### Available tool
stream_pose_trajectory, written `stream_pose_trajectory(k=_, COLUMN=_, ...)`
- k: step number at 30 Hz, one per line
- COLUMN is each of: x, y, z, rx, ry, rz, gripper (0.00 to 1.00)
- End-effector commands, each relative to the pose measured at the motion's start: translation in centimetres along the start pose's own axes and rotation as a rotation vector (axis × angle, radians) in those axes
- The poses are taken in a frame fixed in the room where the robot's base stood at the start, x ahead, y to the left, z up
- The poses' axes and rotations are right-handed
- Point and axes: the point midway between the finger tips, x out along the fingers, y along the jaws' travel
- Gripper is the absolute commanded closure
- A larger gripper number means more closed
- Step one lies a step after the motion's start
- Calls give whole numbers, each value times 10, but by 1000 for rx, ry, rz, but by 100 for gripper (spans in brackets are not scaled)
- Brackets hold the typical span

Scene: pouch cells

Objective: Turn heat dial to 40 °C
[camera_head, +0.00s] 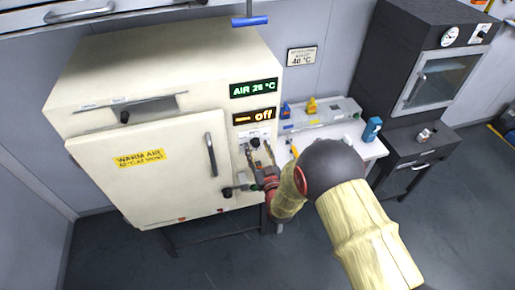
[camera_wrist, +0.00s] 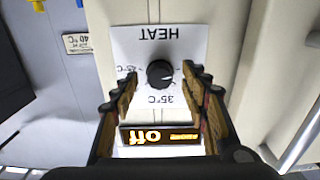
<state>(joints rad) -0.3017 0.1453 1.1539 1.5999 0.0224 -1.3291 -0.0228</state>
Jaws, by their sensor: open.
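The heat dial (camera_wrist: 160,73) is a round black knob with a pale pointer mark, on a white plate (camera_wrist: 130,45) marked HEAT that appears upside down in the wrist view. Labels near 35 °C and 45 °C show beside it. In the head view the dial (camera_head: 255,142) is on the cream cabinet's right front, under the displays. My gripper (camera_wrist: 160,82) is open, its fingers on either side of the dial; whether they touch it I cannot tell. An amber display (camera_head: 254,116) reads "off". A green display (camera_head: 254,88) reads AIR 25 °C.
The cream warm-air cabinet (camera_head: 90,150) has a shut door with a vertical handle (camera_head: 210,155). A black lever (camera_head: 238,188) sits below the dial. A wall sign (camera_head: 302,56) reads 40 °C. A white bench (camera_head: 370,148) with small items stands at right, beside a dark oven (camera_head: 400,40).

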Motion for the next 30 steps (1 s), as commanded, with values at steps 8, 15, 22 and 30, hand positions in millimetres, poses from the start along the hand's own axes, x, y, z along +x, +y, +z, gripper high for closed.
stream_pose_trajectory(k=8, x=6, y=0, z=0, rx=0, ry=-1, rz=0, gripper=55)
stream_pose_trajectory(k=15, x=5, y=0, z=0, rx=0, ry=-1, rz=0, gripper=64)
stream_pose_trajectory(k=22, x=5, y=0, z=0, rx=0, ry=-1, rz=0, gripper=77)
stream_pose_trajectory(k=30, x=5, y=0, z=0, rx=0, ry=-1, rz=0, gripper=92)
